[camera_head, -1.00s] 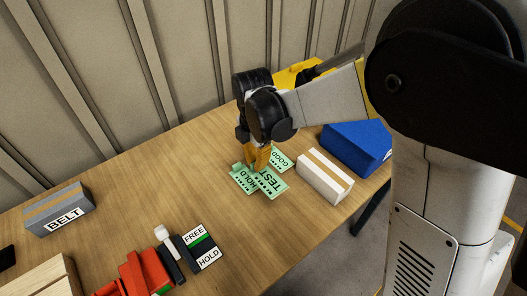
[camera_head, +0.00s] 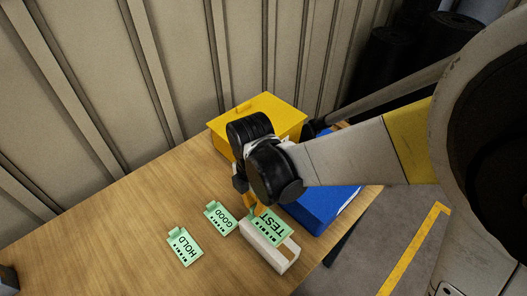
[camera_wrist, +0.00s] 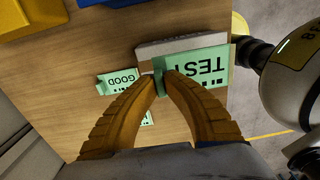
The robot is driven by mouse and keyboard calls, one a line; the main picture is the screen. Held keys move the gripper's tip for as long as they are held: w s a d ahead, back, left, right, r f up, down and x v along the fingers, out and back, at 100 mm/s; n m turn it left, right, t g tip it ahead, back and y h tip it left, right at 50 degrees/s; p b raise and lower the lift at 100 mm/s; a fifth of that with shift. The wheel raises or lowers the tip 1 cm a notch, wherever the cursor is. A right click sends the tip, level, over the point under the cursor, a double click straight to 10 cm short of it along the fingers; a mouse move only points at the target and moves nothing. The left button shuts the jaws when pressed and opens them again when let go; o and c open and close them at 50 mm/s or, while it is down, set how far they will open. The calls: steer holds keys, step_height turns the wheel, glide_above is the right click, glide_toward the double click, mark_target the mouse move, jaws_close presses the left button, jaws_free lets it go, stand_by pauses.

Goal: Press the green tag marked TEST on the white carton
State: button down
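The green tag marked TEST (camera_head: 272,224) is in my gripper (camera_head: 254,208), which is shut on the tag's small raised tab. In the wrist view my gripper's yellow fingertips (camera_wrist: 163,86) pinch this tab, and the TEST tag (camera_wrist: 205,68) spreads out to the right of them. The white carton (camera_head: 264,247), with a tan tape strip, sits on the table just below the tag in the head view. In the wrist view the tag overlaps and partly hides the carton (camera_wrist: 180,44). I cannot tell whether tag and carton touch.
Green tags marked GOOD (camera_head: 221,218) and HOLD (camera_head: 185,247) lie on the table (camera_head: 120,240) to the left. A yellow box (camera_head: 275,112) stands behind my gripper, and a blue box (camera_head: 322,208) stands close to the carton's right. The table's front edge is near the carton.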

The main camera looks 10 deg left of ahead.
step_height(320, 180, down, 6)
steer(key=b, duration=0.5)
steer(key=shift+w+d, duration=0.1)
steer(key=shift+f+b, duration=0.6)
steer(key=shift+b, duration=0.3)
stand_by(1.5)
stand_by(0.9)
steer(key=c, duration=1.5)
jaws_free()
steer(key=shift+r, duration=0.1)
step_height(320, 180, up, 12)
steer(key=shift+w+f, duration=0.1)
